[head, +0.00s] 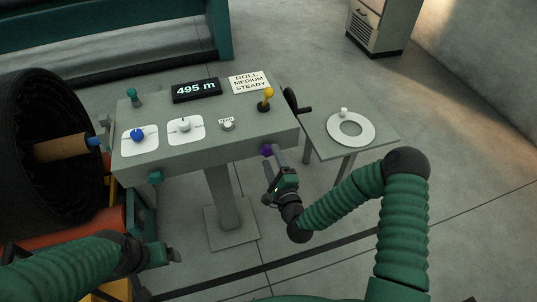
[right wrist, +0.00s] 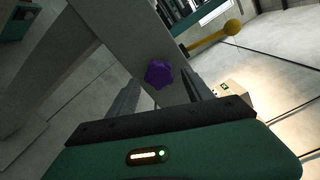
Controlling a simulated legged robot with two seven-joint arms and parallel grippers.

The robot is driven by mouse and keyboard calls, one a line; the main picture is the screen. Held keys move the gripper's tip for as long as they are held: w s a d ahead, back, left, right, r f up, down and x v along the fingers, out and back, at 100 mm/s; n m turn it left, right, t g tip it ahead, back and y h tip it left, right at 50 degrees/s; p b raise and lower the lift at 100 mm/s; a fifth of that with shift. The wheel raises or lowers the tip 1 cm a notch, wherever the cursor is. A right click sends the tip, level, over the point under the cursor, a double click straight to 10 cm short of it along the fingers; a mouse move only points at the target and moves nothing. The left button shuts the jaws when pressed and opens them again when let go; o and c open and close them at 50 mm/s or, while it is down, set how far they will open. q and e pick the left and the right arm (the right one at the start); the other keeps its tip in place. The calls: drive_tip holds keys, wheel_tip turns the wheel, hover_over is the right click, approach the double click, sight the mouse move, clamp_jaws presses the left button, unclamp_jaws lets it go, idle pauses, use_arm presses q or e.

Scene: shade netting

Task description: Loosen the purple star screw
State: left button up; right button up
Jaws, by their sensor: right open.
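The purple star screw (head: 267,150) sits on the front face of the grey console (head: 200,158), near its right end. In the right wrist view the purple star screw (right wrist: 158,74) shows as a lobed knob on a grey face. My right gripper (right wrist: 160,86) is open, its two fingers pointing toward that face with the screw between them in the picture. No grip on the screw shows. In the head view my right gripper (head: 276,160) is just below and right of the screw. My left gripper (head: 172,256) is low at the left, away from the console; its jaws are unclear.
The console top carries a yellow-knobbed lever (head: 267,95), a teal knob (head: 132,94), blue and white knobs, a display reading 495 m (head: 196,90) and a sign. A side table (head: 384,136) holds a white ring. A large dark roll (head: 40,140) stands at the left.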

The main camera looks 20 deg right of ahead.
drive_tip(key=shift+m, duration=0.8)
drive_tip(key=shift+w+a, duration=0.15)
drive_tip(key=shift+w, duration=1.15)
clamp_jaws()
